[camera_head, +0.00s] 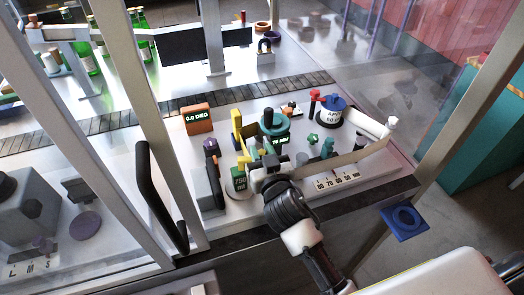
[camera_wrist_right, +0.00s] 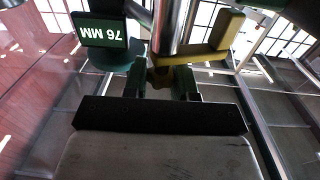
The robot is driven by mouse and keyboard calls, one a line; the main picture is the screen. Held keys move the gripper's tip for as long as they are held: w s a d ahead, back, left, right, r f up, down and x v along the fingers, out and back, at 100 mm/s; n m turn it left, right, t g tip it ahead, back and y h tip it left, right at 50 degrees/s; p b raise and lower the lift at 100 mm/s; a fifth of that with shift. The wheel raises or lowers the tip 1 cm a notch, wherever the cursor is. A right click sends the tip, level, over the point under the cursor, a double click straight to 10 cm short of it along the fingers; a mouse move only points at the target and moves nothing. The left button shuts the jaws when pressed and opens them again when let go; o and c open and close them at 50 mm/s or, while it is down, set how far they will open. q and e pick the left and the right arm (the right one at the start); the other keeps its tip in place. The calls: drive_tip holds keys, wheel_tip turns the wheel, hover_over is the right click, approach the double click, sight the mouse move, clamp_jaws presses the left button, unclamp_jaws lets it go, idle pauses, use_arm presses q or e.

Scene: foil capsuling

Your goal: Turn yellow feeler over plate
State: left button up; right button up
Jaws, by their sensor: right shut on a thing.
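The yellow feeler (camera_head: 237,127) stands on the white bench panel, an upright bar with a lower arm reaching right toward my gripper. In the right wrist view the yellow feeler (camera_wrist_right: 222,38) is an angled bar beside a shiny metal post. My right gripper (camera_head: 262,166) is at its low end; in the wrist view its fingers (camera_wrist_right: 160,82) are shut on the feeler's lower part, though the contact is dark. I cannot tell which part is the plate. My left gripper is not in view.
An orange box reading 0.0 DEG (camera_head: 198,119) stands behind left. A blue-topped white drum (camera_head: 331,110) is at right, near a scale strip (camera_head: 337,181). A door frame with a black handle (camera_head: 160,195) is further left.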

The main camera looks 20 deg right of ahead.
drive_tip(key=shift+r+n+y+p, duration=0.2)
drive_tip(key=shift+n+y+p, duration=0.15)
drive_tip(key=shift+y, duration=0.25)
drive_tip(key=shift+f+n+y, duration=0.2)
drive_tip(key=shift+n+y, duration=0.05)
drive_tip(key=shift+y, duration=0.05)
drive_tip(key=o, duration=0.9)
drive_tip(key=shift+s+d+b, duration=0.2)
drive_tip(key=shift+s+b, duration=0.4)
drive_tip(key=shift+s, duration=1.2)
drive_tip(key=shift+s+d+b, duration=0.15)
drive_tip(key=shift+s+b, duration=0.45)
drive_tip(key=shift+s, duration=1.2)
drive_tip(key=shift+s+d+b, duration=0.2)
drive_tip(key=shift+s+b, duration=0.4)
drive_tip(key=shift+s, duration=1.2)
